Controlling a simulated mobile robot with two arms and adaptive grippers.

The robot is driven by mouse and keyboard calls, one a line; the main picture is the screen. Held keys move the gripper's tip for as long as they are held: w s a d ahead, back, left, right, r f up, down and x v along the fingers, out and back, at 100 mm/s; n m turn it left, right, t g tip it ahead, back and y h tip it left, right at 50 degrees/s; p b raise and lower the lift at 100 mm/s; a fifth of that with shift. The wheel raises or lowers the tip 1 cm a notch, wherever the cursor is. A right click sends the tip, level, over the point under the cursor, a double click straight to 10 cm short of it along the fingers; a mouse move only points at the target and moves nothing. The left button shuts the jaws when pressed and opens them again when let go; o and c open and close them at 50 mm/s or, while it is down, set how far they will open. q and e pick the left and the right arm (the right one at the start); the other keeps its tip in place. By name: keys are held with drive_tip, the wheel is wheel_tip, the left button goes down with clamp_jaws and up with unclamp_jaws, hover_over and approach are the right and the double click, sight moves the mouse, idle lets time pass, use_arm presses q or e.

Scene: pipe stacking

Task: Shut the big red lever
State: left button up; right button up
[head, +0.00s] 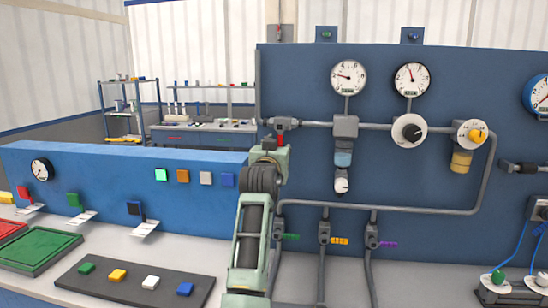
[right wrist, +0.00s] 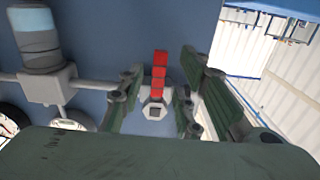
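The big red lever (right wrist: 159,70) sits on a grey hex hub between the fingers of my right gripper (right wrist: 160,92) in the right wrist view. The fingers are apart, with gaps showing on both sides of the lever. In the head view my right gripper (head: 274,132) is at the left end of the upper grey pipe and covers most of the valve. Only a small red part of the lever (head: 280,139) shows there. Whether a finger touches the lever cannot be told. My left gripper is not in view.
The blue panel (head: 230,90) behind carries gauges, knobs and pipes. Smaller green (head: 291,237), yellow (head: 339,241) and purple (head: 387,244) levers sit below on the right. A low blue panel (head: 100,170) with colored buttons and a dark button board (head: 135,280) are at left.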

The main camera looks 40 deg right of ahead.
drive_tip(key=v, duration=0.8)
drive_tip(key=shift+s+a, duration=0.15)
